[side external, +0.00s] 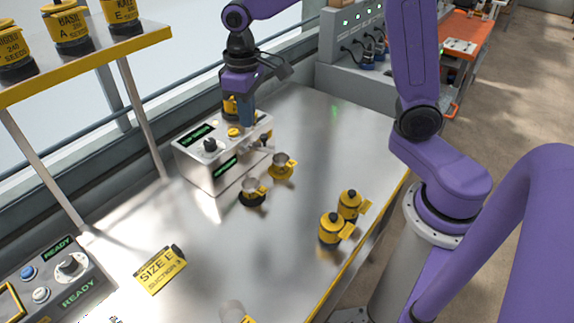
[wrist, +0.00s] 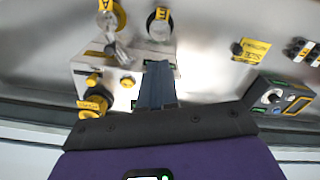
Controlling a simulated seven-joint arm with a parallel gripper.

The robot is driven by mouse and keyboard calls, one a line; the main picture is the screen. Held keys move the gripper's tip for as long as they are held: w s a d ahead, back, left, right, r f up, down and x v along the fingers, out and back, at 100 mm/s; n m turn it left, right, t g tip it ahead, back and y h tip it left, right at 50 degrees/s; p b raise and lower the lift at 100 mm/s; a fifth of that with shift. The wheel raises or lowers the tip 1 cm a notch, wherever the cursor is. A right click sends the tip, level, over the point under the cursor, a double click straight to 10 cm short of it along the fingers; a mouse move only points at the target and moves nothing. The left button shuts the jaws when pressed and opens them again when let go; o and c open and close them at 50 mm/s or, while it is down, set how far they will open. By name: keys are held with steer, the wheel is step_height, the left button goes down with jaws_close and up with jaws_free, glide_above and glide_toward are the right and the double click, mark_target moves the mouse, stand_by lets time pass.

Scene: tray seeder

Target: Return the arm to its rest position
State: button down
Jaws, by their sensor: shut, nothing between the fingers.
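My gripper (side external: 247,122) points down over the back right part of a grey control box (side external: 200,170) on the metal bench. Its blue fingers are together with nothing between them. In the wrist view the shut fingers (wrist: 158,68) reach over the same box (wrist: 140,58). From these views I cannot tell whether the fingertips touch the box. Part of a yellow container (side external: 230,107) shows behind the fingers. My arm is stretched out across the bench.
Two holders with clear cups, one yellow (side external: 281,171) and one black (side external: 252,197), stand close to the box. Two yellow canisters (side external: 350,205) (side external: 331,229) stand near the bench's right edge.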

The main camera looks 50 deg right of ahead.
steer(key=s+d+n, duration=0.2)
steer(key=s+n, duration=0.2)
steer(key=s, duration=0.8)
steer(key=s+d+f+n, duration=0.1)
steer(key=s+n, duration=0.3)
steer(key=s, duration=0.9)
steer(key=shift+s+d, duration=0.2)
steer(key=shift+d, duration=0.65)
